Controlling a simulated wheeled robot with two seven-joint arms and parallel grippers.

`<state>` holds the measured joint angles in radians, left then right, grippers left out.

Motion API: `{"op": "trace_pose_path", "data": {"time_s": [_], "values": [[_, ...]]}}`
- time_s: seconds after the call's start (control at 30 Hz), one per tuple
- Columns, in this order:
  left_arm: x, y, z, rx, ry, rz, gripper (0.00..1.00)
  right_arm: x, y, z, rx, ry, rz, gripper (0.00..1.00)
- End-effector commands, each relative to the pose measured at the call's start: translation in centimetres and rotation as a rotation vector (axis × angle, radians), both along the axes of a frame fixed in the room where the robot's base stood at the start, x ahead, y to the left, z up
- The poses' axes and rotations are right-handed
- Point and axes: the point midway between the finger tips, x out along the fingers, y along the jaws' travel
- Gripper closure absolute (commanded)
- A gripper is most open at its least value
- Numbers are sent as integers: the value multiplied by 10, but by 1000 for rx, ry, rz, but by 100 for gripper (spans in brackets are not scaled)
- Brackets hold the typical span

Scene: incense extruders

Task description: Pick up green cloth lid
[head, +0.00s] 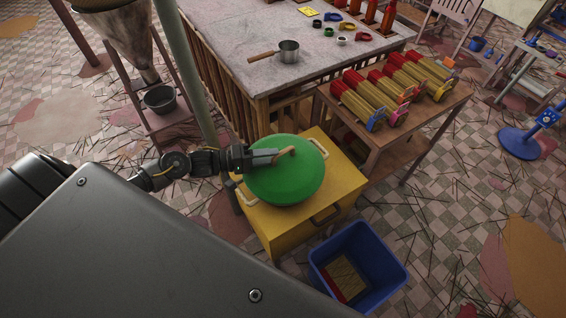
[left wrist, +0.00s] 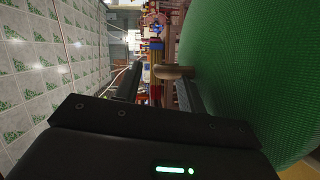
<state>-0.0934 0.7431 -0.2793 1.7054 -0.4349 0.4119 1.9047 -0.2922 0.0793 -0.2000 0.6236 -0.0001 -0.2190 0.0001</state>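The green cloth lid (head: 285,183) is a wide round dome with a small brown handle (head: 287,152) on top. It sits on the yellow box (head: 287,225). In the left wrist view the lid (left wrist: 255,70) fills the right side, and the handle (left wrist: 174,72) shows near the fingertips. My left gripper (head: 272,157) reaches in from the left over the lid, at the handle. In the left wrist view its fingers (left wrist: 158,82) are apart, and I see no clear grip on the handle. My right gripper is not in view.
A blue bin (head: 385,253) stands on the floor in front of the yellow box. A wooden side table (head: 388,152) with several bundles is to the right. The large worktable (head: 245,70) is behind, with a saucepan (head: 287,51). A green post (head: 183,70) stands left of the lid.

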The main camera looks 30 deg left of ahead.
Motion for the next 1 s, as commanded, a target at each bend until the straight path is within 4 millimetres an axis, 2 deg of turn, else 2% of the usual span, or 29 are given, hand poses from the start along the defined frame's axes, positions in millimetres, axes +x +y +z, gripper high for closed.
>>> {"op": "trace_pose_path", "data": {"time_s": [0.2,0.43,0.47,0.77,1.0], "values": [[15,-18,-1,-1,0,0,60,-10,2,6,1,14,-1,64],[16,-19,-2,0,0,0,60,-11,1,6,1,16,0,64],[16,-19,-2,0,0,0,62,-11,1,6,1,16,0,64],[16,-19,-2,0,0,0,100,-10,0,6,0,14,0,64],[16,-19,-2,0,0,0,100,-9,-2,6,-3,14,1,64]]}}
